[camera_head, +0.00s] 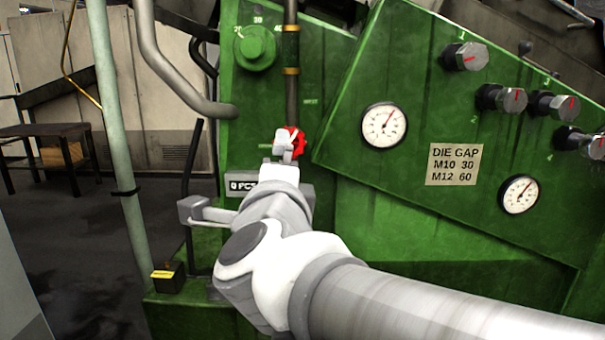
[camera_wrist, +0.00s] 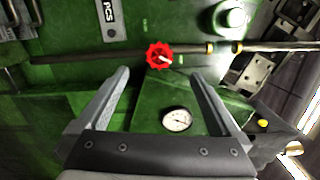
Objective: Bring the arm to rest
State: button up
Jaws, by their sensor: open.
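My gripper shows in the wrist view (camera_wrist: 165,95) with its two fingers spread wide and nothing between them. In the head view my arm reaches in from the lower right, and my gripper (camera_head: 286,150) is at its far end, in front of the green machine (camera_head: 400,190). A red valve handwheel (camera_head: 298,143) sits on a vertical pipe just beyond the gripper, partly hidden by it. In the wrist view the red handwheel (camera_wrist: 160,56) lies ahead of the fingertips, apart from them.
A round gauge (camera_head: 384,125), a second gauge (camera_head: 519,194), several knobs (camera_head: 462,56) and a DIE GAP plate (camera_head: 454,164) are on the sloped panel. A pale green post (camera_head: 117,130) and a bent grey pipe (camera_head: 170,75) stand at the left. A dark table (camera_head: 45,140) is farther back.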

jog(key=s+d+f+n+g+h, duration=0.1)
jog(key=s+d+f+n+g, duration=1.2)
jog(key=s+d+f+n, duration=0.55)
notch_tip(320, 180, up, 22)
jog(key=w+p, duration=0.2)
jog(key=p, duration=2.1)
jog(key=shift+a+t+p, duration=0.3)
jog(key=shift+a+p, duration=0.1)
jog(key=shift+a, duration=0.05)
jog(key=shift+w+n, duration=0.1)
jog(key=shift+n, duration=0.15)
